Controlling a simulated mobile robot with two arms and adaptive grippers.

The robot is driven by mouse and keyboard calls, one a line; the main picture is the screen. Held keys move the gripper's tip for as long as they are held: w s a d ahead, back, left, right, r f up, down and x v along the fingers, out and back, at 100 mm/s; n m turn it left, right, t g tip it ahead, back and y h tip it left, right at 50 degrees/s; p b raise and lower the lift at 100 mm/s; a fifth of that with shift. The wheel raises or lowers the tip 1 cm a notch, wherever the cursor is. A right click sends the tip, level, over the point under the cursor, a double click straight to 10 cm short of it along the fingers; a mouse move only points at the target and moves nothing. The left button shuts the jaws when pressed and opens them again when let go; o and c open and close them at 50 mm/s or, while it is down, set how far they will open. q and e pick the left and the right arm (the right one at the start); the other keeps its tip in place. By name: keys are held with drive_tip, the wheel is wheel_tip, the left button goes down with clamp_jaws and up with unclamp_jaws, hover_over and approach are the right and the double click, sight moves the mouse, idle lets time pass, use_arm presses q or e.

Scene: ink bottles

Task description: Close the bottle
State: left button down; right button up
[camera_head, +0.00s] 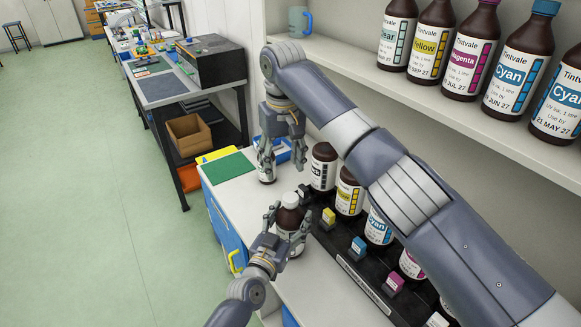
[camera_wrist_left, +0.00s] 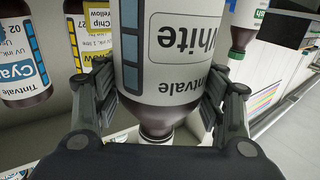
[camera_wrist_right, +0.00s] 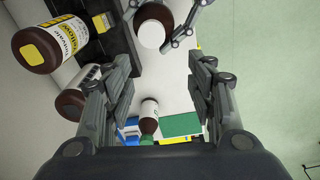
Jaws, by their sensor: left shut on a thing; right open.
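A brown bottle labelled White (camera_head: 289,218) stands upright with a white top; I cannot tell whether that is a seated cap. It fills the middle of the left wrist view (camera_wrist_left: 172,60), upside down there. My left gripper (camera_head: 285,235) is shut around its body, with fingers on both sides. My right gripper (camera_head: 267,150) is open above the counter, behind the White bottle, with nothing held between its fingers. In the right wrist view the White bottle's pale round top (camera_wrist_right: 150,34) shows at the upper edge.
A green-capped bottle (camera_wrist_right: 149,110) stands on the counter beyond my right fingers. A black rack (camera_head: 340,240) with several ink bottles and coloured chips lies right of the White bottle. A green mat (camera_head: 229,168) lies at the back left. A shelf (camera_head: 440,100) with several bottles is above right.

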sight(291, 197)
drive_tip(key=n, duration=0.4)
drive_tip(key=d+n, duration=0.1)
drive_tip(key=shift+s+f+n, duration=0.25)
drive_tip(key=shift+n, duration=0.15)
drive_tip(key=n, duration=0.5)
drive_tip(key=shift+s+d+f+g, duration=0.3)
drive_tip(key=shift+d+f+g, duration=0.05)
drive_tip(key=shift+d+g, duration=0.05)
drive_tip(key=shift+f, duration=0.1)
drive_tip(key=shift+f, duration=3.9)
